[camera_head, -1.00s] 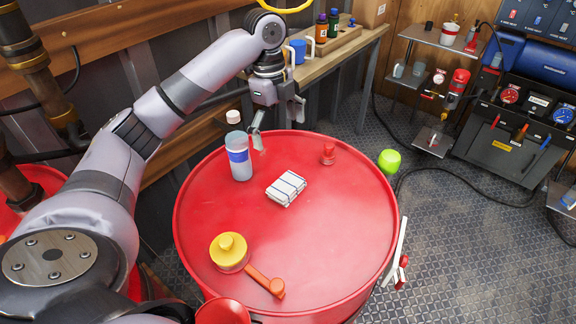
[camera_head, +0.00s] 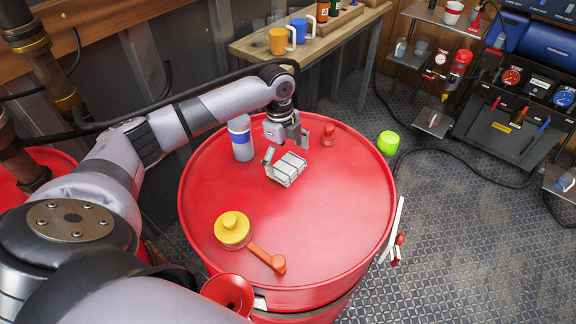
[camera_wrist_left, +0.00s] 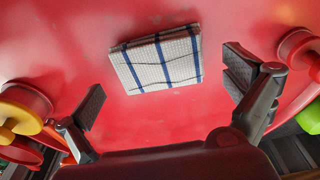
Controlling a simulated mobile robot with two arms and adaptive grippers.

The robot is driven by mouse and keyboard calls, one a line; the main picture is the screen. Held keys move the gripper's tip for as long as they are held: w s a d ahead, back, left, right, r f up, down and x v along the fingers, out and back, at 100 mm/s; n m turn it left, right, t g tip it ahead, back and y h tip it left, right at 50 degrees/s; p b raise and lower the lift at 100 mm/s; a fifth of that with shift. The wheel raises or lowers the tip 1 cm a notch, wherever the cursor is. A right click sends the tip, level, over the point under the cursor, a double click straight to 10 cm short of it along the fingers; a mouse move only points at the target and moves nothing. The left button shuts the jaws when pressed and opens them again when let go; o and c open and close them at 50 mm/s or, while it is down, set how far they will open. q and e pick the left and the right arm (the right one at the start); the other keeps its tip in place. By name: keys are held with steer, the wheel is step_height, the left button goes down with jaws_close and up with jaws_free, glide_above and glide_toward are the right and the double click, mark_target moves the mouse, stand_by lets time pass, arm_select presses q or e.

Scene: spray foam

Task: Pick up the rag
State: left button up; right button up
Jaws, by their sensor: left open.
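The rag (camera_head: 289,170) is a folded white cloth with dark blue stripes lying flat on the red drum top (camera_head: 330,215). In the left wrist view the rag (camera_wrist_left: 160,60) lies beyond the gap between the fingers, with red surface showing around it. My left gripper (camera_head: 287,150) is open and empty, with its fingers spread above the rag in the head view. In the left wrist view the open gripper's fingers (camera_wrist_left: 165,92) stand wide to either side, apart from the rag. My right gripper is not in view.
A grey and blue bottle (camera_head: 240,140) stands left of the gripper, close to my arm. A small red object (camera_head: 328,136) stands right of it. A yellow-topped container (camera_head: 232,229) and an orange-handled item (camera_head: 267,258) sit nearer. The drum's right side is clear.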

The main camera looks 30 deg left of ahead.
arm_select(q)
step_height(320, 180, down, 2)
steer(key=shift+d+f, duration=0.1)
steer(key=shift+d, duration=0.05)
steer(key=shift+f, duration=0.15)
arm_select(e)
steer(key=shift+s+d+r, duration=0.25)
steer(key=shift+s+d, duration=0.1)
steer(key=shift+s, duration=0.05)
arm_select(q)
steer(key=shift+c, duration=0.5)
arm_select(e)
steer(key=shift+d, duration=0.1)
arm_select(q)
steer(key=shift+c, duration=0.6)
steer(key=c, duration=0.8)
steer(key=shift+o, duration=0.2)
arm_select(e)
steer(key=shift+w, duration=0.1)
